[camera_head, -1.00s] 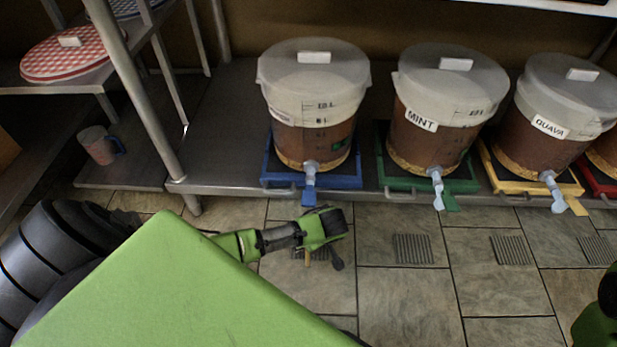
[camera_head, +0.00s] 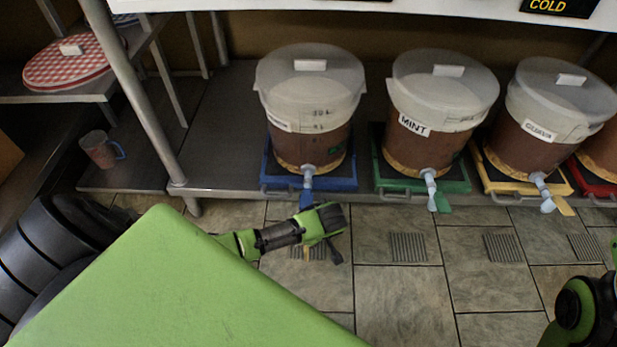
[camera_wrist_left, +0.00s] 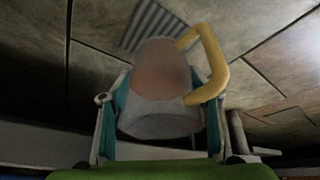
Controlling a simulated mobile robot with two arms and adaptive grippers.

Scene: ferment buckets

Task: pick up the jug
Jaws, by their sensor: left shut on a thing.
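A jug (camera_wrist_left: 160,75) with a yellow handle (camera_wrist_left: 213,62) sits between the fingers of my left gripper (camera_wrist_left: 163,105) in the left wrist view. The jug has a brownish middle and a pale greyish rim. My left gripper is shut on it, with the handle out to the right. In the head view, my left gripper (camera_head: 326,240) is over the floor in front of the blue-trayed bucket; the jug is mostly hidden there. A second jug (camera_head: 98,150) with a blue handle stands on the low shelf at left. Only part of my right arm shows at lower right; its gripper is out of view.
Lidded buckets with taps stand on a low metal shelf (camera_head: 228,120), including the mint bucket (camera_head: 428,150). Their trays are blue (camera_head: 338,183), green (camera_head: 458,183), yellow (camera_head: 500,183) and red. A shelf post (camera_head: 135,95) stands at left. Floor grates (camera_head: 408,247) lie in front.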

